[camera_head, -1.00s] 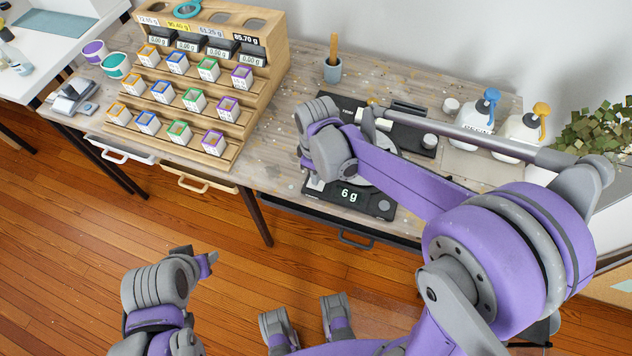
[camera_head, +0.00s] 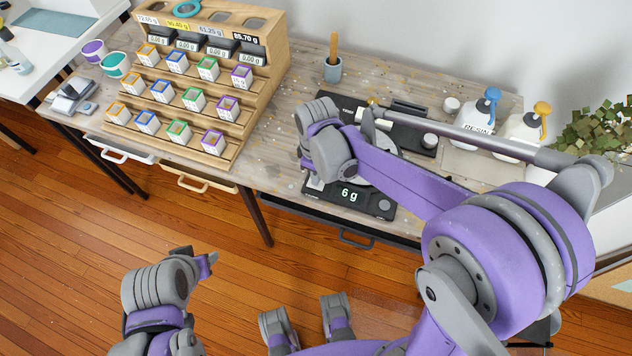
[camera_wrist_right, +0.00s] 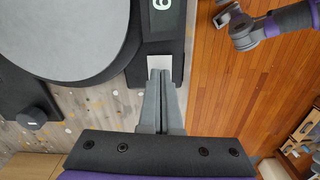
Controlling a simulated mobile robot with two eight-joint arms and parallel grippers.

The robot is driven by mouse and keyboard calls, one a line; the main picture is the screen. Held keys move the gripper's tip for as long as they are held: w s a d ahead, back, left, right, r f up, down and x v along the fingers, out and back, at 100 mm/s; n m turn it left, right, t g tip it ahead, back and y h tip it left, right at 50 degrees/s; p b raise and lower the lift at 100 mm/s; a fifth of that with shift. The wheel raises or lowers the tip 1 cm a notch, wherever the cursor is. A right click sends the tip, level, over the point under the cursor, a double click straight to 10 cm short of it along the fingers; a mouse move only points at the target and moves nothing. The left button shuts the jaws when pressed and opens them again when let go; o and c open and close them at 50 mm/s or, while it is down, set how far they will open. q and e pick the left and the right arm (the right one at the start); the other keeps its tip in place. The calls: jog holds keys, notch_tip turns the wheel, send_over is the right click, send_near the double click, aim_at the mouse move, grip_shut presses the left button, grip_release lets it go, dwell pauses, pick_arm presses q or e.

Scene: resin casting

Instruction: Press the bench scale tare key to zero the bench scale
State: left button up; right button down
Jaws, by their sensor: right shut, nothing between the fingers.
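The black bench scale (camera_head: 347,199) stands at the bench's front edge, and its display reads 6 g. Its round grey plate (camera_wrist_right: 65,35) shows in the right wrist view and is partly hidden behind my right arm in the head view. A pale rectangular key (camera_wrist_right: 159,62) lies beside the display. My right gripper (camera_wrist_right: 160,76) is shut and empty, with its fingertips at this key. Whether they touch or press it, I cannot tell. My left gripper (camera_head: 207,263) is low over the floor, away from the bench; its jaw opening is unclear.
A wooden rack (camera_head: 262,85) with several small coloured boxes stands left of the scale. A grey cup (camera_head: 333,69) is behind. A second black device (camera_head: 412,137), white bottles (camera_head: 478,112) and a plant (camera_head: 600,135) are at the right. Bench space between rack and scale is clear.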

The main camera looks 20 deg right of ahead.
jog(key=shift+f+b, duration=0.35)
jog(key=shift+f, duration=0.15)
jog(key=shift+r+p, duration=1.85)
jog(key=shift+r, duration=0.75)
jog(key=s+d+r+m+t+p, duration=0.1)
jog(key=s+d+r+m+t, duration=0.1)
jog(key=s, duration=0.5)
jog(key=s+d+r+m+t+p, duration=0.2)
jog(key=s+d+r+m+t, duration=0.1)
jog(key=s+r+m, duration=0.3)
jog(key=shift+s+d+m, duration=0.55)
jog(key=shift+d+m, duration=0.25)
jog(key=shift+m, duration=0.1)
